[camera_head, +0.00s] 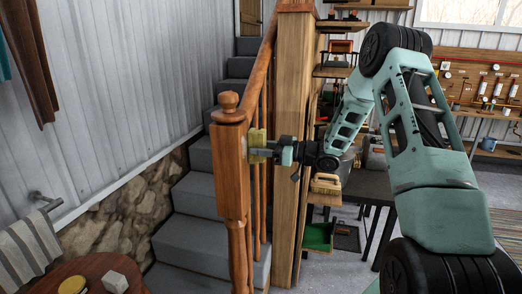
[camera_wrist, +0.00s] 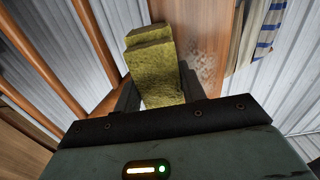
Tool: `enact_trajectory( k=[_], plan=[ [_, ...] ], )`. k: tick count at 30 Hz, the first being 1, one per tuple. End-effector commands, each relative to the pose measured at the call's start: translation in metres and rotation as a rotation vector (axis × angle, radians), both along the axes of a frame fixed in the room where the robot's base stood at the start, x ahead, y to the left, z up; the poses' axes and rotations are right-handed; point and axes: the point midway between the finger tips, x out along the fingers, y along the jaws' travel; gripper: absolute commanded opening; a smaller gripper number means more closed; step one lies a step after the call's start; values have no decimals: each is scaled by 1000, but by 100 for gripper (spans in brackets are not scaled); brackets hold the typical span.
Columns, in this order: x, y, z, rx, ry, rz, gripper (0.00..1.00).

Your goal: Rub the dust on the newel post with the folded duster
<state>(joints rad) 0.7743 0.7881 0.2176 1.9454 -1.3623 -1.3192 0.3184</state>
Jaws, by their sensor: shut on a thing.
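The wooden newel post (camera_head: 230,165) with a ball finial stands at the foot of the stairs; its brown face also shows in the wrist view (camera_wrist: 208,25). A pale grey, speckled dust patch (camera_wrist: 203,66) lies on that face, just right of the duster. The folded yellow duster (camera_wrist: 149,52) is held between the fingers of my gripper (camera_wrist: 158,88). In the head view the duster (camera_head: 258,137) is at the post's right side, with my gripper (camera_head: 268,151) level behind it. I cannot tell whether the duster touches the wood. The dust is hidden in the head view.
The stair handrail (camera_head: 258,78) and balusters run up behind the post. A thick timber column (camera_head: 293,120) stands close to my gripper. A brush (camera_head: 326,184) sits on a ledge to the right. A round table (camera_head: 95,268) is at lower left.

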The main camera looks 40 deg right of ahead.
Motion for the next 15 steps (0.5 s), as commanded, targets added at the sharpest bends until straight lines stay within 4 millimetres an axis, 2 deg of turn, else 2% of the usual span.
enact_trajectory(
  k=[3,8,15],
  plan=[
    [-1,0,10,0,0,0,22],
    [-3,2,9,0,0,1,22],
    [-12,18,8,1,1,1,22]
  ],
)
